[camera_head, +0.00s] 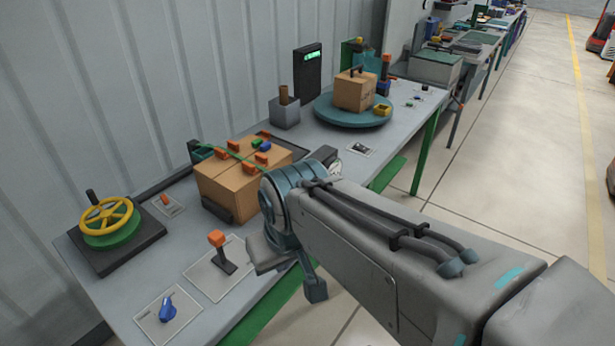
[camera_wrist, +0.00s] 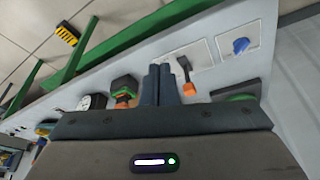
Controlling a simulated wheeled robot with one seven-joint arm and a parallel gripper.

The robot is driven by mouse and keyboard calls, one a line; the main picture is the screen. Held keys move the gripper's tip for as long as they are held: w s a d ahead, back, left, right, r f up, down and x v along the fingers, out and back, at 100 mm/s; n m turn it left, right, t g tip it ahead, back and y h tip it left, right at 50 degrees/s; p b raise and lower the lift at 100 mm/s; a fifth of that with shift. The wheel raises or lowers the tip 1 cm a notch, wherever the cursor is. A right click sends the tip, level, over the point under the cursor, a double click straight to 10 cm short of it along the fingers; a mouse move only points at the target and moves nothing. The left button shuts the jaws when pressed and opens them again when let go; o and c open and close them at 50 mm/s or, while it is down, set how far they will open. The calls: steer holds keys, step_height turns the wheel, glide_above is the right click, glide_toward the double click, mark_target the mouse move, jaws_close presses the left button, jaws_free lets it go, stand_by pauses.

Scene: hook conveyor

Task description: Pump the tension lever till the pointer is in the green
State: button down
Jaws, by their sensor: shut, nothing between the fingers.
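My gripper (camera_wrist: 159,72) is shut and empty in the wrist view, its two dark fingers side by side above the bench. Right of the fingers stands an upright-looking lever with an orange knob (camera_wrist: 181,62); in the head view this orange-topped lever (camera_head: 217,240) rises from a light plate near the bench's front edge. Left of the fingers is a green and black device with an orange part (camera_wrist: 125,88), hidden behind my arm in the head view. A round white dial (camera_wrist: 95,102) lies beyond it; the dial (camera_head: 335,169) also shows beside my arm. Its pointer is too small to read.
A strapped carton (camera_head: 225,190) with orange blocks sits behind my arm. A yellow handwheel (camera_head: 107,222) and a blue knob (camera_head: 167,309) are at the near end. A turntable (camera_head: 353,115) with a box stands farther along. A wall rises behind the bench.

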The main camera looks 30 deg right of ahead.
steer(key=shift+w, duration=0.1)
steer(key=w+a+f+m+y, duration=0.1)
steer(key=w+f+m, duration=0.1)
steer(key=w+m, duration=0.4)
steer(key=w+a+f+m, duration=0.1)
steer(key=w+f+m, duration=0.2)
steer(key=w+m, duration=0.4)
steer(key=shift+w+a+f+y, duration=0.2)
steer(key=shift+w+a+y, duration=0.2)
steer(key=shift+w, duration=0.45)
steer(key=p, duration=0.2)
glide_above(220, 249)
steer(key=s+d, duration=0.2)
steer(key=s, duration=0.1)
step_height(220, 249, down, 9)
steer(key=shift+a+f, duration=0.15)
steer(key=shift+a, duration=0.1)
steer(key=shift+w, duration=0.1)
